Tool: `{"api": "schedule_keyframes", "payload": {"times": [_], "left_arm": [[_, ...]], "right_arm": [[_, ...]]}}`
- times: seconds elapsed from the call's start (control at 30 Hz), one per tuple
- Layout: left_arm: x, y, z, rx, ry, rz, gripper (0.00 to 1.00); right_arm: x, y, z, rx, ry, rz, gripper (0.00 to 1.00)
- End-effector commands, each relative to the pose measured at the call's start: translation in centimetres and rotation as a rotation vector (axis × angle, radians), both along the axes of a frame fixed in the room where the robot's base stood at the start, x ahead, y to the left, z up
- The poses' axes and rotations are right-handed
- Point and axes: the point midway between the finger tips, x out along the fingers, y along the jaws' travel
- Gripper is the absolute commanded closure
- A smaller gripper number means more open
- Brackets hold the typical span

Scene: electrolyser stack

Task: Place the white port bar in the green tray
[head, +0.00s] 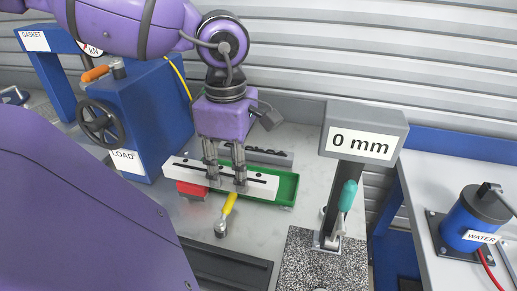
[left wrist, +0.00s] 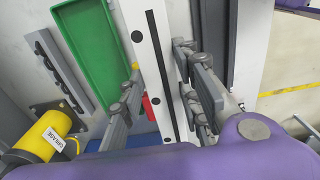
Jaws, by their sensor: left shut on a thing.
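The white port bar (head: 180,169) is long and flat, with a dark slot and dark holes. My left gripper (head: 226,183) is shut on it near its middle. In the left wrist view the bar (left wrist: 143,38) runs between the two fingers of the gripper (left wrist: 165,95). The green tray (head: 287,190) lies on the bench, partly hidden behind the bar's right part in the head view. In the left wrist view the tray (left wrist: 88,45) appears empty where visible, to the left of the bar. I cannot tell the bar's exact height. My right gripper is not in view.
A red block (head: 192,190) shows under the bar's left part. A yellow-handled tool (head: 229,206) lies in front. A grey slotted rack (head: 270,156) is behind the tray. The "0 mm" gauge stand (head: 363,131) rises at right; the blue LOAD press (head: 150,110) stands at left.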

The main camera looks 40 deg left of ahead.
Motion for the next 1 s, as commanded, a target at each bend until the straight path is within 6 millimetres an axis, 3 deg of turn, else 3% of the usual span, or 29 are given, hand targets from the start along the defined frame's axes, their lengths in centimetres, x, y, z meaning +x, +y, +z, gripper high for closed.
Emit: {"api": "schedule_keyframes", "payload": {"times": [0.17,0.4,0.6,1.0], "left_arm": [[2.0,1.1,-1.4,-0.004,0.005,0.0,1.0],[7.4,3.6,-4.3,-0.01,0.003,0.0,1.0],[10.4,5.2,-7.5,-0.008,0.001,0.0,1.0],[12.4,6.4,-10.6,-0.001,0.002,0.0,1.0]], "right_arm": [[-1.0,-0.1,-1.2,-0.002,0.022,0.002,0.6],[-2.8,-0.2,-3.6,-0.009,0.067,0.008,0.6],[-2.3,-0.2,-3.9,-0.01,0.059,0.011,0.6],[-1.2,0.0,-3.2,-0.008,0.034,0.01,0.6]]}}
